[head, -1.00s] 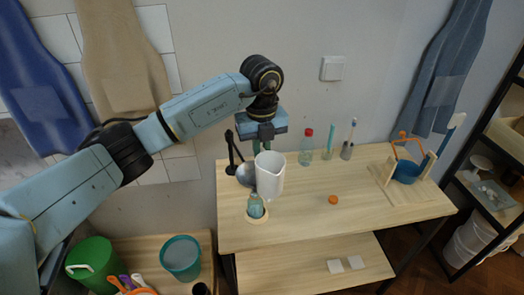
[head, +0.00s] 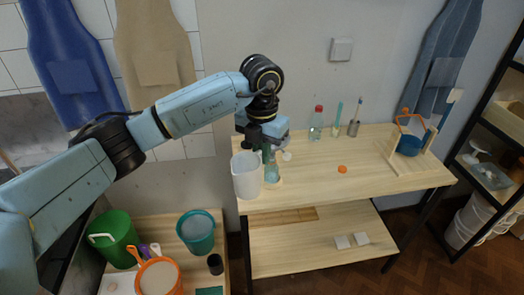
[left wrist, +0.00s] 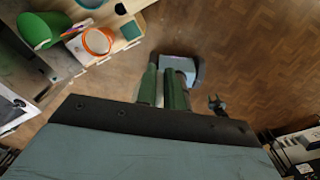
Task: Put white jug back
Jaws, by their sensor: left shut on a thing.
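The white jug (head: 247,176) hangs upright at the table's left front corner in the head view. My left gripper (head: 262,148) is shut on it, behind and above it. The arm hides part of the grip in the head view. My right gripper does not show.
A glass bottle (head: 272,172) stands just right of the jug. The wooden table (head: 320,180) holds an orange ball (head: 342,169) and a red-capped bottle (head: 316,122). A lower bench at left carries a teal bucket (head: 196,232) and an orange pot (head: 158,276).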

